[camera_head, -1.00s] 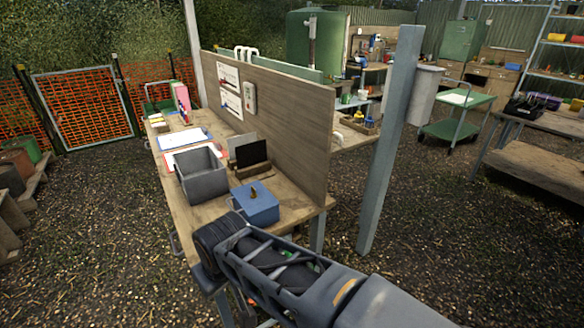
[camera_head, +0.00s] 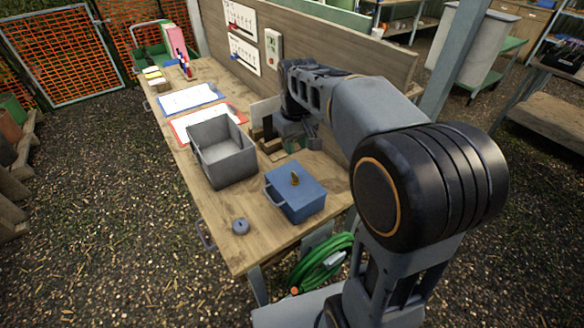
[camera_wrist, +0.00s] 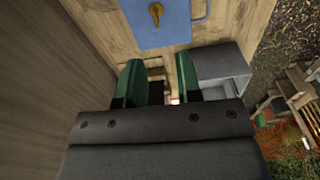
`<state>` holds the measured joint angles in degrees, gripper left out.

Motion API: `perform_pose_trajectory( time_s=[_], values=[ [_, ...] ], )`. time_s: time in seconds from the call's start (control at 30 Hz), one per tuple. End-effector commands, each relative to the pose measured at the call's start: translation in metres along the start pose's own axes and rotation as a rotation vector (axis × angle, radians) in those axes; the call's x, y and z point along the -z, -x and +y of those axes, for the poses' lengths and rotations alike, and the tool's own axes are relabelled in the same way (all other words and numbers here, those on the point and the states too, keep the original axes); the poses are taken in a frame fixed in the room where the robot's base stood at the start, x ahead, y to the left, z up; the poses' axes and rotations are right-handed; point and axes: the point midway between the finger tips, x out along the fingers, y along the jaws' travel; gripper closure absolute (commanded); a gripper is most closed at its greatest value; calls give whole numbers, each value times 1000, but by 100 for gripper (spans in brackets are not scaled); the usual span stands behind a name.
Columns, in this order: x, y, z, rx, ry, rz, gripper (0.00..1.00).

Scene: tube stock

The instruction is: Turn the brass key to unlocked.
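The brass key (camera_head: 295,178) stands up from the lid of a small blue box (camera_head: 297,203) on the near part of the wooden bench. In the wrist view the key (camera_wrist: 156,12) shows at the top edge, on the blue lid (camera_wrist: 178,33). My gripper (camera_wrist: 158,80) is open, its two green fingers apart with nothing between them. It is apart from the key, on the wall side of the bench just beyond the blue box. In the head view my arm hides part of the gripper.
A grey open bin (camera_head: 222,150) stands left of the blue box. A small dark round object (camera_head: 240,226) lies near the bench's front edge. A wooden partition (camera_head: 340,70) runs along the back. Clipboards (camera_head: 190,98) lie farther along.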

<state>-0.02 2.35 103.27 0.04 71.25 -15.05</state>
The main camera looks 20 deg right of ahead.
Motion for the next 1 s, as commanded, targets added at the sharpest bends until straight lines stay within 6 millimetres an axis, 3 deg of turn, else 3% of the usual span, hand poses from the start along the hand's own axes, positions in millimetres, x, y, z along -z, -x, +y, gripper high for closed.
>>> perform_pose_trajectory(
  time_s=[0.1,0.27,0.73,1.0],
  values=[
    [18,0,7,9,26,-34,68],
    [28,-10,9,15,46,-55,68],
    [24,-94,5,16,52,-58,68],
    [22,-128,5,15,52,-55,68]
  ],
)
